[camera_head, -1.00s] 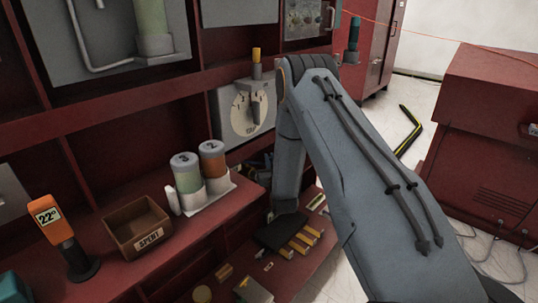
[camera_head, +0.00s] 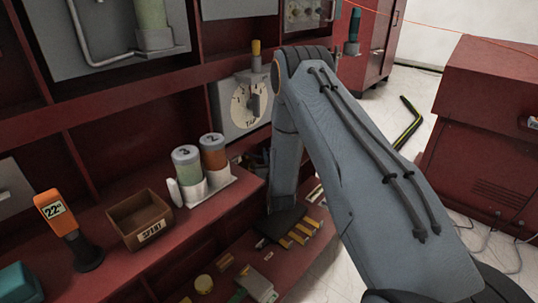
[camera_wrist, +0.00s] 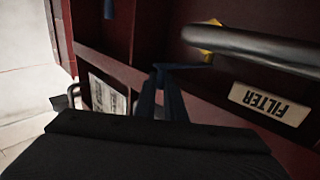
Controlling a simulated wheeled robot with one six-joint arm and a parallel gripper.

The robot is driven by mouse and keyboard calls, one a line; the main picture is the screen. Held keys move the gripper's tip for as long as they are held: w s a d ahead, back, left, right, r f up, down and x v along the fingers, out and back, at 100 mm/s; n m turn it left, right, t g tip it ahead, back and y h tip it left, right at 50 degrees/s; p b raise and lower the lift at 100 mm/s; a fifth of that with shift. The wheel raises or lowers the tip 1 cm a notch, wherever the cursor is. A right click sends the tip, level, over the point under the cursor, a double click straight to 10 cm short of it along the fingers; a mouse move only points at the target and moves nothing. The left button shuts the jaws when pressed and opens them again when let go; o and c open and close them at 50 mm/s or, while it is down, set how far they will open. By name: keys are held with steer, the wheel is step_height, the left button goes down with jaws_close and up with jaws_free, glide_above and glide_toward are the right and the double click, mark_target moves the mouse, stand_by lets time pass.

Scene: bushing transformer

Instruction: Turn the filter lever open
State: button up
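A white label reading FILTER (camera_wrist: 270,104) shows upside down at the right of the wrist view, on a dark red panel. A grey pipe or bar (camera_wrist: 255,45) runs above it in the picture. A small yellow part (camera_wrist: 207,38) shows just behind the bar's left end; I cannot tell if it belongs to the filter lever. Dark blue narrow parts (camera_wrist: 165,92), seemingly my gripper's fingers, reach up from the black wrist housing, below and left of the yellow part. Their gap is unclear and I see nothing held. In the head view my gripper is hidden.
A red shelf unit fills the left. It carries a dial box (camera_head: 243,103), two canisters (camera_head: 202,165), an open brown box (camera_head: 140,218) and an orange gauge (camera_head: 62,225). A red cabinet (camera_head: 485,130) stands at right. Pale floor shows between them.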

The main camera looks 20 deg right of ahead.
steer(key=o, duration=0.5)
steer(key=shift+w+a, duration=0.1)
steer(key=shift+a, duration=0.35)
steer(key=shift+c, duration=0.2)
steer(key=shift+d, duration=0.35)
steer(key=s, duration=0.7)
steer(key=shift+s+a, duration=0.4)
steer(key=shift+c, duration=0.2)
